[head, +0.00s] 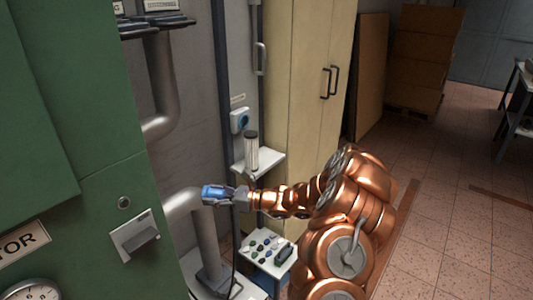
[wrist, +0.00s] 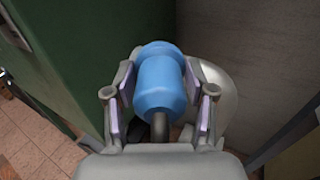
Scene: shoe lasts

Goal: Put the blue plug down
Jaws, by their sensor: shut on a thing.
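The blue plug (head: 213,192) is held in my gripper (head: 226,196) in the head view. In the wrist view the plug (wrist: 162,82) lies between the two fingers of my gripper (wrist: 160,100), with a dark cable or stem at its near end. The gripper is shut on it. The plug is in the air in front of a thick grey pipe, beside the green cabinet. Whether it touches the pipe I cannot tell.
The grey pipe (head: 206,232) stands close behind the gripper. The green cabinet (head: 70,130) is at left. Tiled floor is open at right.

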